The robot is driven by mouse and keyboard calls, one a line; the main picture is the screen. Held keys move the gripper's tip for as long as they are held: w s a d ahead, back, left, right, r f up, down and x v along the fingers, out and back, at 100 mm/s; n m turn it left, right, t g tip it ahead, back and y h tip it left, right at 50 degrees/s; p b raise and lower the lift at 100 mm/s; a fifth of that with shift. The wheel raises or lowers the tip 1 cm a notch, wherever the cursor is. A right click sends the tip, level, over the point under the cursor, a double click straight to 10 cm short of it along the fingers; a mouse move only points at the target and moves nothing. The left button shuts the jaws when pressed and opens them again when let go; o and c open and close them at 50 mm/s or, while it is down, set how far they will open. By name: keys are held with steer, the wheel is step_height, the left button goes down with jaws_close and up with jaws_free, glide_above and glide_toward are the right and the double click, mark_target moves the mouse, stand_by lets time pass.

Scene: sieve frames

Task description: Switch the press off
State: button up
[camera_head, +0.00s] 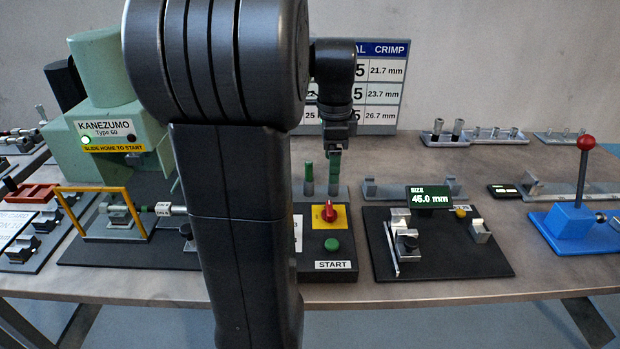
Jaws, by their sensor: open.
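The press (105,125) is a pale green machine at the left, labelled KANEZUMO Type 60. A green lamp (85,140) on its front is lit; a second, dark red lamp (131,137) looks unlit. A black control box (340,262) stands at the table's front middle. It carries a red rotary switch (329,211) on a yellow plate and a green button (332,245) above a START label. My gripper (336,148) points down behind and above the switch, just over a green-handled piece in a rack. It is open; its fingertips are small and partly merge with that piece.
My arm hides the box's left side and part of the press. A yellow guard frame (97,192) stands before the press. A measuring fixture (440,255) reading 45.0 mm and a blue base with a red-knobbed lever (570,222) stand to the right. A size chart (383,85) stands behind.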

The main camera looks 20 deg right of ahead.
mark_target(330, 207)
step_height(330, 207, down, 13)
steer(key=shift+w+f, duration=0.15)
steer(key=shift+f, duration=0.05)
steer(key=shift+d, duration=0.1)
stand_by(0.4)
steer(key=c, duration=1)
